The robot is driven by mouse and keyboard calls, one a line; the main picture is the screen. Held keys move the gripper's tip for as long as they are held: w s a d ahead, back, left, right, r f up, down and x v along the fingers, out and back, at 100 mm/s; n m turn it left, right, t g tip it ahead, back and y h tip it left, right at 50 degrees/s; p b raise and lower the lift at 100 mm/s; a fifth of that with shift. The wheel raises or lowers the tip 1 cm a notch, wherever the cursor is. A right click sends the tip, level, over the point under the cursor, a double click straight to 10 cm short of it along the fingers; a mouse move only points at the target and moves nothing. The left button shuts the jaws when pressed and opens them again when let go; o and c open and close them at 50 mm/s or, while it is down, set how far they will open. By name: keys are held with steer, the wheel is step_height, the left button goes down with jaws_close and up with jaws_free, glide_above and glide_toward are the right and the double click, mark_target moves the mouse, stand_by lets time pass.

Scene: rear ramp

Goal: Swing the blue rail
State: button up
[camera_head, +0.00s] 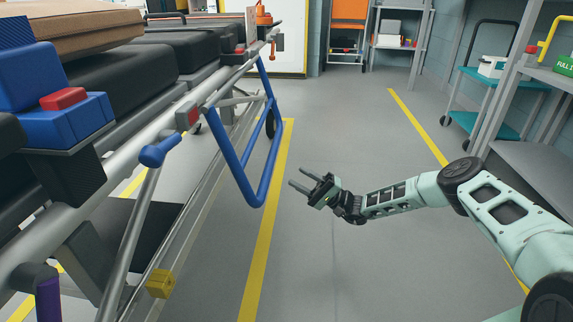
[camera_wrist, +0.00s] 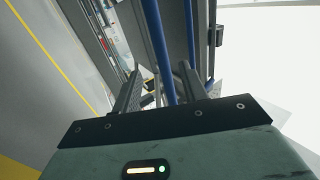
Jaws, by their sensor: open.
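The blue rail (camera_head: 232,160) is a U-shaped tube frame on the side of the stretcher. It hangs down and outward over the floor. My gripper (camera_head: 298,179) is open and empty, to the right of the rail with a visible gap, its fingers pointing toward it. In the wrist view my open fingers (camera_wrist: 158,85) frame one blue tube of the rail (camera_wrist: 158,45), which appears beyond and between them. A second blue tube stands to its right. The lower part of the rail there is hidden by my gripper body.
The stretcher (camera_head: 140,130) with black pads fills the left side. A blue-knobbed lever (camera_head: 160,150) stands near the rail. Grey shelving (camera_head: 535,150) and a teal cart (camera_head: 490,85) stand at right. The grey floor (camera_head: 350,120) between is clear, with yellow lines.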

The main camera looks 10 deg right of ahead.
steer(key=p+v, duration=0.1)
steer(key=v, duration=0.8)
steer(key=shift+p, duration=0.4)
steer(key=shift+s+d+f, duration=0.1)
steer(key=shift+d, duration=0.05)
